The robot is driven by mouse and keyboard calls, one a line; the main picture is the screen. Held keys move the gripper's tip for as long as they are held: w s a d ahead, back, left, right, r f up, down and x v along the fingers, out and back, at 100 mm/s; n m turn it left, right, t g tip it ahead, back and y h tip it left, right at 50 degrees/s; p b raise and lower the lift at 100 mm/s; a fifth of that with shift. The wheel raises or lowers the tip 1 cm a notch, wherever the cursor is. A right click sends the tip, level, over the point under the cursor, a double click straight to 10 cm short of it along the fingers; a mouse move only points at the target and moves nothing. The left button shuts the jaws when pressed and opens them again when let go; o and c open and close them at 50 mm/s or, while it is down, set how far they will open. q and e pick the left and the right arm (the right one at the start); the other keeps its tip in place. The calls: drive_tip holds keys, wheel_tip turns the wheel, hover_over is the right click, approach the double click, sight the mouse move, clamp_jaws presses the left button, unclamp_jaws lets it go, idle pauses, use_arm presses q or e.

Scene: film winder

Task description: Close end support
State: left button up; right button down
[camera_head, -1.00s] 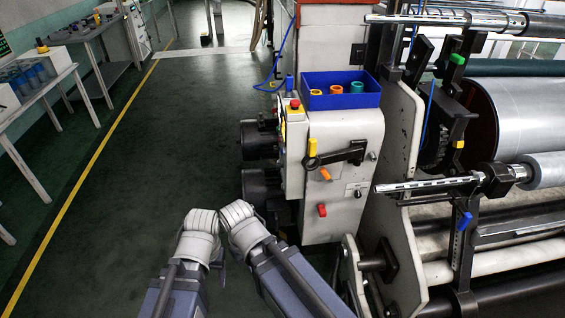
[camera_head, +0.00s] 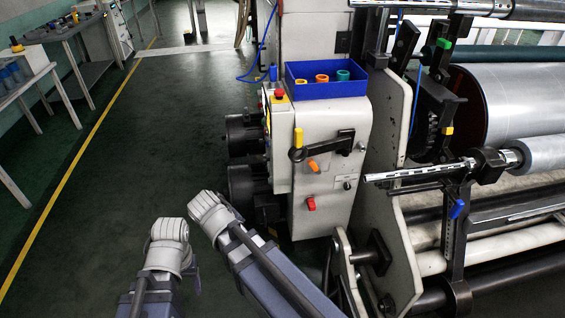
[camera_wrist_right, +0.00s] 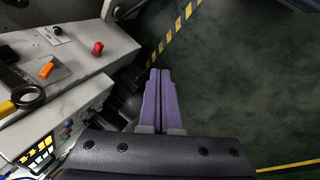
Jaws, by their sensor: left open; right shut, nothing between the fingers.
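The side of the film winder shows in the head view. A black lever arm with a yellow handle (camera_head: 298,138) lies across the white housing (camera_head: 330,165), above an orange knob (camera_head: 313,165) and a red knob (camera_head: 310,203). A black support with a blue handle (camera_head: 457,209) stands by the shaft end (camera_head: 410,176); I cannot tell which part is the end support. My left gripper (camera_head: 168,230) is low in the aisle, open, apart from the machine. My right gripper's purple fingers (camera_wrist_right: 159,72) are shut and empty in the right wrist view, beside the housing.
A blue bin (camera_head: 330,88) with coloured rings sits on the housing. A red stop button (camera_head: 280,94) is on its left side. Dark motors (camera_head: 243,135) stick out into the aisle. Benches (camera_head: 68,40) stand at the left. The floor between is free.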

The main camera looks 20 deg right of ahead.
drive_tip(key=w+d+r+n+t+h+b, duration=0.15)
drive_tip(key=w+d+t+h+b, duration=0.3)
drive_tip(key=w+d+b, duration=0.6)
drive_tip(key=w+d+n+t+h+b, duration=0.2)
drive_tip(key=w+d+t+h+b, duration=0.35)
drive_tip(key=w, duration=0.85)
drive_tip(key=w+d+g+b, duration=0.1)
drive_tip(key=d, duration=0.8)
drive_tip(key=shift+w+r, duration=0.2)
drive_tip(key=shift+w, duration=0.05)
drive_tip(key=shift+s+n, duration=0.1)
drive_tip(key=shift+n, duration=0.15)
